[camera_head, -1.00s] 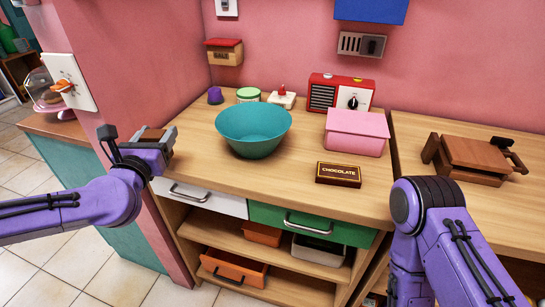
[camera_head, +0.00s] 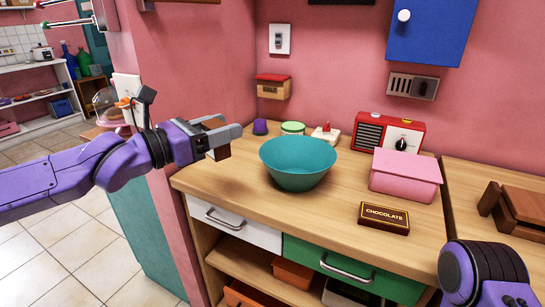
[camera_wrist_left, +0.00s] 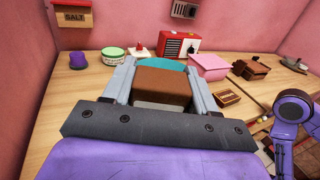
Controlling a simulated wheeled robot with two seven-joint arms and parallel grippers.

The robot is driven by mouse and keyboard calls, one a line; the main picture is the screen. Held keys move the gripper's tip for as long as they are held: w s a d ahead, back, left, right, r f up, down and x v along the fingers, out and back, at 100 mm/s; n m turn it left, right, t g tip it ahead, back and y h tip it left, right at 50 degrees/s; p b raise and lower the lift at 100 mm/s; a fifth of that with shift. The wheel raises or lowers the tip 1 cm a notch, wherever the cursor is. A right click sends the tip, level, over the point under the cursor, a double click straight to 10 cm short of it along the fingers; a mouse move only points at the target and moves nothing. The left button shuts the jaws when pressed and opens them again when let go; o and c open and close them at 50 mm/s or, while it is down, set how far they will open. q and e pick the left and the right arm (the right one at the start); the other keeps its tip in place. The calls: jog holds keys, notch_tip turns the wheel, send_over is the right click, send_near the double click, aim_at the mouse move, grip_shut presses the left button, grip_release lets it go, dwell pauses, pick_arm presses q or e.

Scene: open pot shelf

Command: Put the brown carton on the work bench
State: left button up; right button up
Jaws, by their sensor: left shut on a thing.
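My left gripper (camera_head: 226,140) is shut on the brown carton. In the left wrist view the carton (camera_wrist_left: 163,86) is a plain brown box between the two grey fingers. In the head view the fingers hide most of it. The gripper is raised at the left end of the wooden work bench (camera_head: 335,216), left of the teal bowl. The carton appears held above the bench top, apart from it. My right arm shows at the lower right of the head view, but its gripper is out of the frame.
The teal bowl (camera_head: 298,164) stands near the carton. A chocolate box (camera_head: 384,217), a pink box (camera_head: 405,175), a red radio (camera_head: 388,134), a green-lidded tub (camera_head: 292,128) and a purple cup (camera_head: 260,127) also stand there. Bare wood shows at the front left and before the bowl.

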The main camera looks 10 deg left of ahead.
pick_arm(q)
jog(key=w+f, duration=0.3)
jog(key=w, duration=0.1)
jog(key=w+a+f, duration=0.1)
jog(key=w+f, duration=0.2)
jog(key=w, duration=0.1)
jog(key=w+a+f+p, duration=0.1)
jog(key=w+f, duration=0.2)
jog(key=w, duration=0.1)
jog(key=shift+w+a, duration=0.1)
jog(key=shift+w, duration=0.2)
jog(key=shift+w+f, duration=0.2)
jog(key=f, duration=0.3)
jog(key=shift+w+a+f, duration=0.1)
jog(key=shift+w+f, duration=0.15)
jog(key=shift+f, duration=0.1)
jog(key=o, duration=1.1)
jog(key=shift+c, duration=0.2)
